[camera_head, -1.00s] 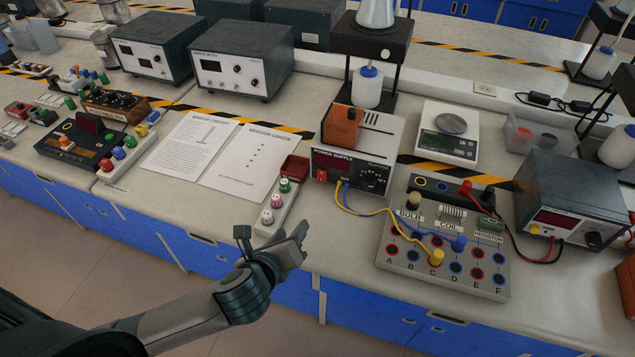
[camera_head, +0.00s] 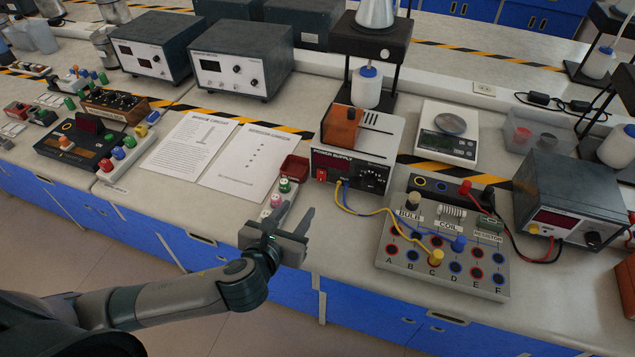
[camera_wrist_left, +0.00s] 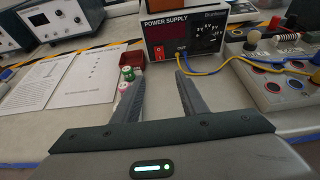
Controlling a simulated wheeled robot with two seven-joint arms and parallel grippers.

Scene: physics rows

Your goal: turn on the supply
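The power supply (camera_head: 357,150) is a white box with a dark front panel, standing on the bench in the head view. Its red switch (camera_head: 321,174) is at the lower left of the panel; its exact position is too small to tell. In the left wrist view the supply (camera_wrist_left: 185,35) stands ahead, with the red switch (camera_wrist_left: 158,53) roughly in line with the gap between the fingers. My left gripper (camera_head: 291,213) is open and empty, in front of and apart from the supply, fingers pointing toward it. My right gripper is not in view.
Yellow and blue leads (camera_head: 385,211) run from the supply to a circuit board (camera_head: 440,276) at right. Printed sheets (camera_head: 245,160) lie flat to the left. The bench's front edge is below the gripper.

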